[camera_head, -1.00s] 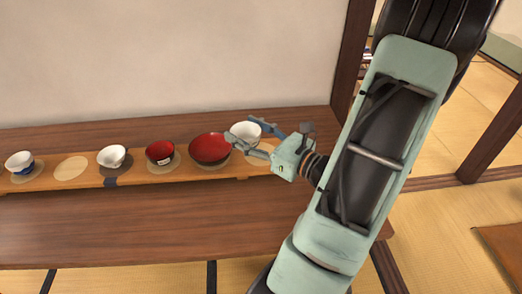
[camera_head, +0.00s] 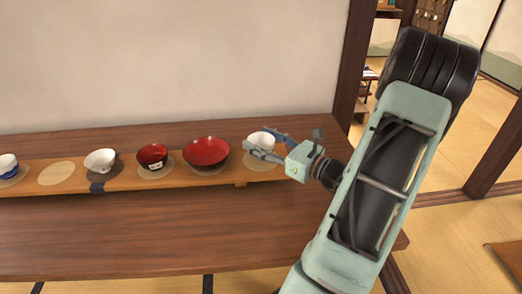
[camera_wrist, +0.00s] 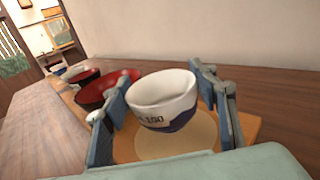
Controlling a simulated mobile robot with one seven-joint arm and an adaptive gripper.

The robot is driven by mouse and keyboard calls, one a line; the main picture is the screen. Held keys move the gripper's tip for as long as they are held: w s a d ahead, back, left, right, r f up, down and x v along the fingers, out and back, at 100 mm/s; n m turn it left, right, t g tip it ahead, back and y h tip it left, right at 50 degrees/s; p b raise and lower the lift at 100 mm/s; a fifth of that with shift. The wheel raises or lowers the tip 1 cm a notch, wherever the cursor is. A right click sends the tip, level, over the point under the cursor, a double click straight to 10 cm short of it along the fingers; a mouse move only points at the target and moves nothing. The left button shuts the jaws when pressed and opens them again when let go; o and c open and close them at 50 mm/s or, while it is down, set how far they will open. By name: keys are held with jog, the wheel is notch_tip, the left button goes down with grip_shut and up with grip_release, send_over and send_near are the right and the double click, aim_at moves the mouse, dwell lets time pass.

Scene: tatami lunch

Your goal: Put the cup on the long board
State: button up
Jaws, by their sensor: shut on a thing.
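A white cup with a dark blue base (camera_wrist: 163,95) is between the two fingers of my gripper (camera_wrist: 165,92) in the wrist view, with small dark markings on its side. My gripper is shut on it. In the head view the cup (camera_head: 261,138) and my gripper (camera_head: 265,143) are at the right end of the long board (camera_head: 220,179). The cup is over a pale round spot (camera_head: 262,164) on the board. I cannot tell whether its base touches the board.
Left of the cup on the board stand a wide red bowl (camera_head: 206,152), a smaller red bowl (camera_head: 152,155), a white bowl (camera_head: 100,160) and a blue-and-white cup (camera_head: 6,166). A pale round spot (camera_head: 56,173) there is empty. The wooden table (camera_head: 150,235) is clear in front.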

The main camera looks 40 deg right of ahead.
jog(key=shift+f, duration=0.75)
jog(key=shift+f+b, duration=0.15)
jog(key=shift+b, duration=0.2)
jog(key=o, duration=1.2)
jog(key=shift+s+r, duration=0.2)
jog(key=p+v, duration=0.2)
jog(key=v, duration=0.9)
jog(key=shift+s+f, duration=0.1)
jog(key=shift+s, duration=0.25)
